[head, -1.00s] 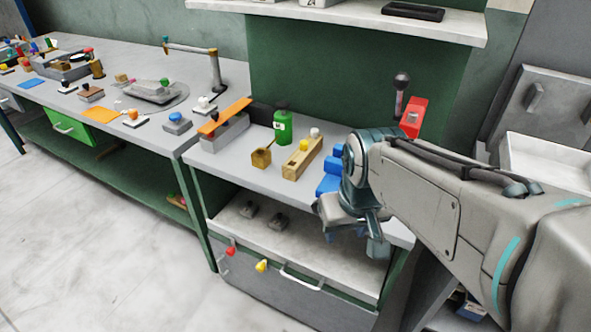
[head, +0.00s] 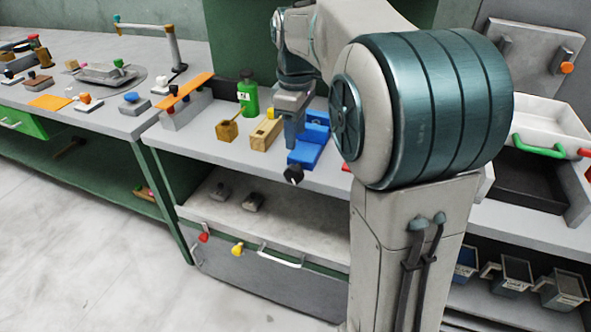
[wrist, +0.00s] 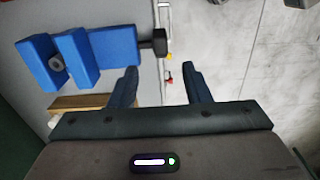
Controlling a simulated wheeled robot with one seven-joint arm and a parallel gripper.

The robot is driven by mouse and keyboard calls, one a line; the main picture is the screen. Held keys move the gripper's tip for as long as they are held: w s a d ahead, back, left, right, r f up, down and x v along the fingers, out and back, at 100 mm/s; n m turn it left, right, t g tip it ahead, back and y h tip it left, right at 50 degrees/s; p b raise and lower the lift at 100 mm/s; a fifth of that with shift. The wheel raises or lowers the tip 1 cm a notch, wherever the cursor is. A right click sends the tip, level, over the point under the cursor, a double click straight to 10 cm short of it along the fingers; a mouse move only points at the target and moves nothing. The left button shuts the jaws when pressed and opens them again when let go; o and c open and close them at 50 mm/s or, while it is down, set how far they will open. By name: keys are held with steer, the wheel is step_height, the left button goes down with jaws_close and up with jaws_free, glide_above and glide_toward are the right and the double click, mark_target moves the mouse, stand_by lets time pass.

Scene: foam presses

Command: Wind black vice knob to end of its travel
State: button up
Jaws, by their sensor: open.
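The blue vice (head: 308,150) sits at the front edge of the bench, partly hidden behind my gripper in the head view. Its black knob (head: 293,174) sticks out past the bench's front edge. In the wrist view the vice (wrist: 115,46) lies upper left, and its black knob (wrist: 158,42) points right, beyond the gap between my fingertips. My gripper (head: 293,138) reaches down beside the vice. Its two fingers (wrist: 159,70) are apart with nothing between them, and I see no contact with the knob.
A wooden block (head: 266,133) stands left of the vice, close to my gripper. Below are a shelf (head: 290,215) and drawer handle (head: 281,257). My arm hides the bench to the right.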

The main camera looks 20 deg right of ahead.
mark_target(296, 168)
step_height(296, 168, down, 11)
steer(key=shift+b, duration=0.75)
jaws_close()
